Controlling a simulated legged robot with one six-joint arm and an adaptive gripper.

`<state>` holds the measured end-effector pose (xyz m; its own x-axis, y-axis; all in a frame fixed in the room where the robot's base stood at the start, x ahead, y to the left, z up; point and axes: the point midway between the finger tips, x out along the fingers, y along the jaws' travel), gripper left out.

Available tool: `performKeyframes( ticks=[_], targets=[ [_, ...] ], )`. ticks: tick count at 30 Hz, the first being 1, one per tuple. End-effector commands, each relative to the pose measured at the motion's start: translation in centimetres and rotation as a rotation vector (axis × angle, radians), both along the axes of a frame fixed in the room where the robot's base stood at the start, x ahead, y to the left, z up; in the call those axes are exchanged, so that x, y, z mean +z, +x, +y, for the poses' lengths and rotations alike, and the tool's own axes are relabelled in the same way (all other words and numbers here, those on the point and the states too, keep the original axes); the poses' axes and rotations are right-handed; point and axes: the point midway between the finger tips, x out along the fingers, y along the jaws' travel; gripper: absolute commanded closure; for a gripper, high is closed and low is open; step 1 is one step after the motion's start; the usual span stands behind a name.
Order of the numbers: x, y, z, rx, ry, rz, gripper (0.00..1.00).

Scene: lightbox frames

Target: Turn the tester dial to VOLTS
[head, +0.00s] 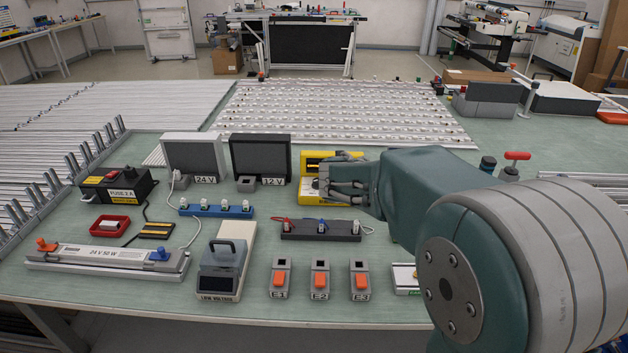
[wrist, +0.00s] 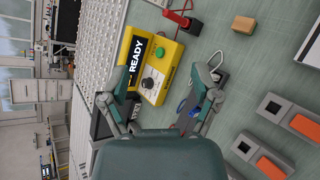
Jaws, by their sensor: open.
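The yellow tester (head: 312,158) stands upright near the middle of the bench, partly hidden behind my gripper (head: 331,178) in the head view. In the wrist view the tester (wrist: 170,55) has a display reading READY, a green button (wrist: 158,52) and a round black dial (wrist: 148,84) on a pale scale. The scale's words and the dial's setting are too small to read. My gripper (wrist: 172,80) is open and empty, its two fingers spread on either side of the tester's dial end. The dial lies between them, nearer the left finger; no contact with it shows.
The 12 V box (head: 261,156) and 24 V box (head: 194,154) stand left of the tester. A dark terminal strip (head: 310,229) with a red lead lies in front of it. Orange switches (head: 320,281) and a low-voltage supply (head: 226,265) stand nearer the front edge.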

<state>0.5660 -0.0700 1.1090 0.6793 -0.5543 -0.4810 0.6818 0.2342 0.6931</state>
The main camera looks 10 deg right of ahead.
Motion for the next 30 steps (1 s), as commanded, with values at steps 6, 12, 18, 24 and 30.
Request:
performKeyframes(
  ticks=[6, 12, 18, 24, 30],
  targets=[
    [-5.8, 9.1, 3.8, 0.367, -0.382, 0.147, 0.21],
    [-12.0, 14.3, 8.3, 0.662, -0.673, 0.253, 0.21],
    [-14.8, 15.9, 10.3, 0.788, -0.8, 0.293, 0.21],
    [-15.7, 17.7, 9.8, 0.793, -0.804, 0.297, 0.21],
    [-17.0, 20.6, 8.8, 0.791, -0.8, 0.296, 0.21]
  ],
)
